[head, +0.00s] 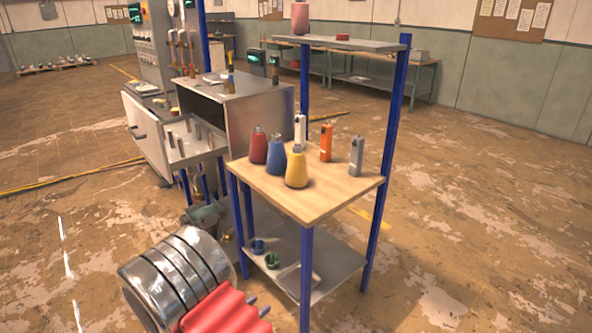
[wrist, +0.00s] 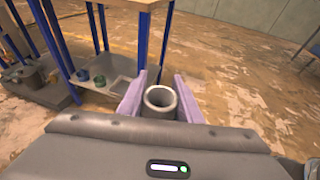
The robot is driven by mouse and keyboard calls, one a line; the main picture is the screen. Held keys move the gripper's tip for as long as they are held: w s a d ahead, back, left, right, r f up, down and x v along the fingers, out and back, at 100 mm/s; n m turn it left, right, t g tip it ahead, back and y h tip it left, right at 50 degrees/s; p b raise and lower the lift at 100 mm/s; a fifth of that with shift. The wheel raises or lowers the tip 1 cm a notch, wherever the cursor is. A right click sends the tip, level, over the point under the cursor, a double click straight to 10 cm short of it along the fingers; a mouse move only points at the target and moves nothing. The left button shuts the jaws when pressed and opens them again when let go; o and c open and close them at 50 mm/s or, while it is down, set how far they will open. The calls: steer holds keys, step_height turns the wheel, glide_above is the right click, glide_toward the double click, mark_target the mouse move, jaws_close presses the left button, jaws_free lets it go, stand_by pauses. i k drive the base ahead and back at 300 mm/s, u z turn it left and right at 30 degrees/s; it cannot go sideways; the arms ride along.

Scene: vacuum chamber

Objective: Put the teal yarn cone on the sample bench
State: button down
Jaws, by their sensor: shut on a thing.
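In the wrist view my gripper (wrist: 160,96) is shut, with its two pale purple fingers on either side of a grey, round, hollow-topped thing (wrist: 158,113). Only its light rim and a little of its dark grey side show; the rest is hidden behind my wrist. I see no teal on it and cannot tell if it is the yarn cone. No teal cone shows in the head view. A bench with blue posts and a wooden top (head: 312,202) stands in the head view. Red (head: 259,148), blue (head: 276,158) and yellow (head: 297,171) cones stand upright on it.
White (head: 300,131), orange (head: 326,143) and grey (head: 356,157) slim items stand at the back of the wooden top. Its front right part is clear. A pink cone (head: 300,18) stands on the upper shelf. The lower shelf (head: 333,262) holds small cups. A metal cabinet (head: 262,118) adjoins on the left.

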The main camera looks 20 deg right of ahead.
mark_target(305, 188)
steer(key=z, duration=0.45)
steer(key=i, duration=0.1)
steer(key=u, duration=0.8)
steer(key=k, duration=0.65)
steer(key=u, duration=0.15)
steer(key=i, duration=0.5)
steer(key=u, duration=0.45)
steer(key=i, duration=1.2)
steer(key=z, duration=0.6)
